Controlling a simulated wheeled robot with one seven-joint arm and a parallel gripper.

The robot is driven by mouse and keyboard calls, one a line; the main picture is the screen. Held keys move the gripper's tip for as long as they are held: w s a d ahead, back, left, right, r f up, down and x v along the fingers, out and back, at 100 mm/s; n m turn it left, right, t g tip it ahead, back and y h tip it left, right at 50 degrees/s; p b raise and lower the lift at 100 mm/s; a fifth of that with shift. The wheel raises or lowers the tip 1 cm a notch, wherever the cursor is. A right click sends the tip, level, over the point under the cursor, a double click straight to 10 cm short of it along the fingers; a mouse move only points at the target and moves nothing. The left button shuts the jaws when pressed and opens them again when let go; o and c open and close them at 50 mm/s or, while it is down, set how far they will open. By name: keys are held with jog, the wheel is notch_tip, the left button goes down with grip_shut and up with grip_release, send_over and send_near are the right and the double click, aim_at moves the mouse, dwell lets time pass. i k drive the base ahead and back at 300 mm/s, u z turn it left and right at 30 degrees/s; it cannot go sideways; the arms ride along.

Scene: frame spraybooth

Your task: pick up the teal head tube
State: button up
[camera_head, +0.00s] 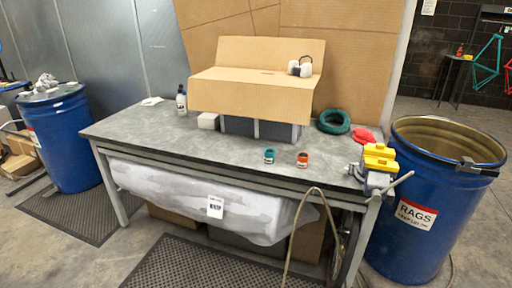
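A small teal ring-like piece, which looks like the teal head tube (269,156), stands on the grey workbench (165,128) near its front edge, right of the middle. It appears upright, with a pale band on its side. A similar orange-red tube (302,160) stands just to its right, with a gap between them. My gripper is not in view, and nothing visible touches the teal tube.
Behind the tubes is a cardboard-covered dark case (255,93). A dark green coil (333,121), a red cloth (363,136) and a yellow-jawed vise (378,160) are to the right. Blue drums flank the bench: right (400,240), left (70,145). The bench's left front is clear.

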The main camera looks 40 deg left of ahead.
aim_at(269, 156)
jog(key=u, duration=0.7)
jog(key=i, duration=1.1)
jog(key=u, duration=1.95)
jog(key=i, duration=1)
jog(key=u, duration=0.15)
